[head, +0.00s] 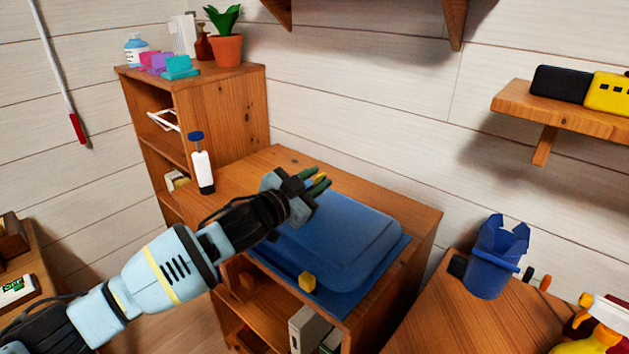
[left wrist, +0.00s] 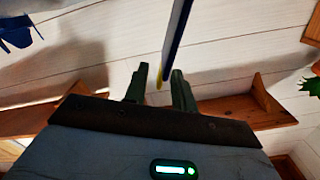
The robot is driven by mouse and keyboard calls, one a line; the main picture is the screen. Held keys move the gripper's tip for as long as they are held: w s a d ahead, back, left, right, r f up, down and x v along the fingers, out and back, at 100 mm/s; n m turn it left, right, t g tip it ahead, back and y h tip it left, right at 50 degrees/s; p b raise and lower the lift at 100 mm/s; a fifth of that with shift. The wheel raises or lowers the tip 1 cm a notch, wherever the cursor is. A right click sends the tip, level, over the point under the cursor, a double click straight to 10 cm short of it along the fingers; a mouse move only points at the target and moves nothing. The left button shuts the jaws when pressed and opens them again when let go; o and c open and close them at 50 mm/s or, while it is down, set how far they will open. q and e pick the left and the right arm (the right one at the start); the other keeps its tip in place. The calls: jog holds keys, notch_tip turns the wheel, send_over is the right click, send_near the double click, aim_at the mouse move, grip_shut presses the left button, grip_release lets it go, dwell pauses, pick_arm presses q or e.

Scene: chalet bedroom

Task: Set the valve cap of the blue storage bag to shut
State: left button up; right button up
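The blue storage bag (head: 345,240) lies flat on top of the low wooden cabinet. A yellow block (head: 307,282) sits at its front edge. A second yellow part (head: 320,177) shows at its far left corner, partly hidden by my left gripper; I cannot tell which yellow part is the valve cap. My left gripper (head: 318,184) is over that far corner, its green fingers beside the yellow part. In the left wrist view its fingers (left wrist: 158,88) stand apart, with a yellow bit and the bag's thin blue edge (left wrist: 178,40) showing near the fingertips. My right gripper is not in view.
A white bottle with a blue top (head: 202,167) stands left of the bag. A taller shelf (head: 220,110) holds a potted plant (head: 227,45) and small items. A blue container (head: 488,265) and spray bottle (head: 605,320) stand on the right-hand table. A wall shelf (head: 560,110) is at right.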

pick_arm(q)
jog(key=c, duration=0.5)
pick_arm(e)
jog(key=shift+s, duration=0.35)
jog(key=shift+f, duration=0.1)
